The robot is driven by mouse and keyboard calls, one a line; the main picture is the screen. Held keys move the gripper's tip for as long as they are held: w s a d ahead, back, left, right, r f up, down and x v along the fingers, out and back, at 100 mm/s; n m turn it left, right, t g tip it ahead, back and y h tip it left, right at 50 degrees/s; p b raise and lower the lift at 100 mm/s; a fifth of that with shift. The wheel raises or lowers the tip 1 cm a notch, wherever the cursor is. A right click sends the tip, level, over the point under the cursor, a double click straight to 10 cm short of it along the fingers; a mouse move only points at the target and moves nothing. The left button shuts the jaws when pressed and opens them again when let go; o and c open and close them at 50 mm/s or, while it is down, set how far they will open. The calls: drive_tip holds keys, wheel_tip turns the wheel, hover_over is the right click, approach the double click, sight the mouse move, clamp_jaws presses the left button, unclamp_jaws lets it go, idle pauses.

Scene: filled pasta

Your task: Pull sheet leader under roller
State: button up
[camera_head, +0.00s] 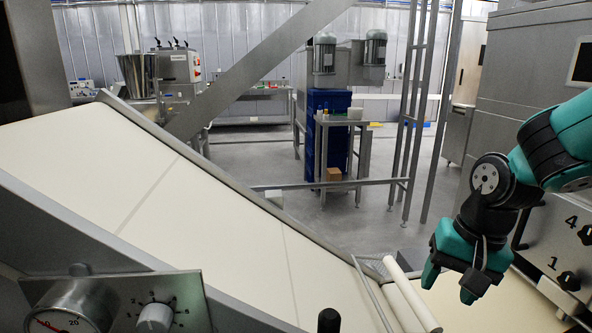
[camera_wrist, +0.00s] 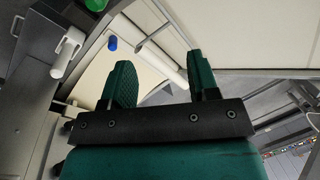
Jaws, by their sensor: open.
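A cream sheet (camera_head: 200,215) lies on an inclined conveyor, sloping down from upper left to lower right, with thin lines across it. A pale roller (camera_head: 410,295) lies across its lower end. Another cream surface (camera_head: 510,300) continues beyond the roller at lower right. My teal gripper (camera_head: 449,284) hangs just right of the roller, pointing down, with its fingers apart and nothing between them. In the wrist view its two green fingers (camera_wrist: 158,66) are spread, with a pale roller (camera_wrist: 164,62) seen between and beyond them. I cannot tell the sheet's leading edge apart clearly.
A control panel with a gauge and knob (camera_head: 154,318) stands at lower left. A black knob (camera_head: 329,320) rises near the conveyor's front edge. A large grey machine with numbered knobs (camera_head: 569,281) stands close on the right of my arm. Open floor lies behind the conveyor.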

drive_tip(key=s+a+r+n+y+p, duration=0.1)
drive_tip(key=s+a+r+n, duration=0.4)
drive_tip(key=s+n, duration=0.1)
drive_tip(key=s+a+r+n+y+p, duration=0.1)
drive_tip(key=s+a+r+n, duration=0.4)
drive_tip(key=s, duration=0.3)
drive_tip(key=shift+a+n+g+p, duration=0.35)
drive_tip(key=shift+n+g, duration=0.05)
drive_tip(key=shift+n, duration=0.2)
